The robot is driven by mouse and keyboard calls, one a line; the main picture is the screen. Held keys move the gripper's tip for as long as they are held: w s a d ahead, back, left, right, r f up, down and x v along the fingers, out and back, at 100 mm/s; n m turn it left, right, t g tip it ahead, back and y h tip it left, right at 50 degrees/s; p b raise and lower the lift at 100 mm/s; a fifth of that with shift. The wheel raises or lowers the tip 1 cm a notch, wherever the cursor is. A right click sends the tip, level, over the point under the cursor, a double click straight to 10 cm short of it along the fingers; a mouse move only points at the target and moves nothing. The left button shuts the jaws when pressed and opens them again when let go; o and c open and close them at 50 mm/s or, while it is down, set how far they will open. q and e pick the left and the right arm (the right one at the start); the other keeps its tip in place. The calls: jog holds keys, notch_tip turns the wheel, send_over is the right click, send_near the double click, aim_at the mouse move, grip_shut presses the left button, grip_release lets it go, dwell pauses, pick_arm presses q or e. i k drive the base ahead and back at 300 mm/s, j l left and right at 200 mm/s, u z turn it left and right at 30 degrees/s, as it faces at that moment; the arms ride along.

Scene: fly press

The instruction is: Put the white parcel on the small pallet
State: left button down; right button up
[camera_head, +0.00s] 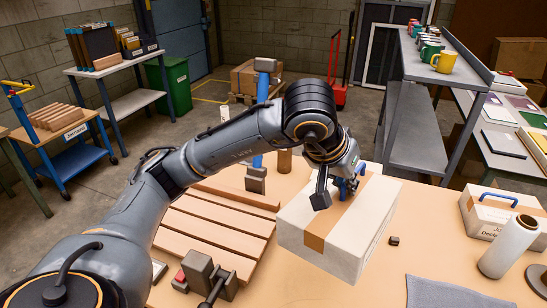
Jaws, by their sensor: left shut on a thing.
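The white parcel (325,241) is a box with brown tape, right of centre in the head view. My left gripper (340,188) is over its top and shut on the parcel at a blue handle, partly hidden by the gripper. I cannot tell whether the parcel touches the table or hangs just above it. The small pallet (210,226), made of wooden slats, lies on the table left of the parcel. My left arm crosses in front of its far left part. My right gripper is out of view.
A blue fly press (257,160) stands behind the pallet. A grey clamp-like device (203,276) is at the pallet's near edge. A small dark block (394,241) lies right of the parcel. Farther right are a white roll (508,246), another handled box (493,212) and a grey cloth (445,292).

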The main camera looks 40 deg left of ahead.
aim_at(205, 231)
jog(key=j+u, duration=0.1)
jog(key=u, duration=1.1)
jog(key=i+l, duration=0.05)
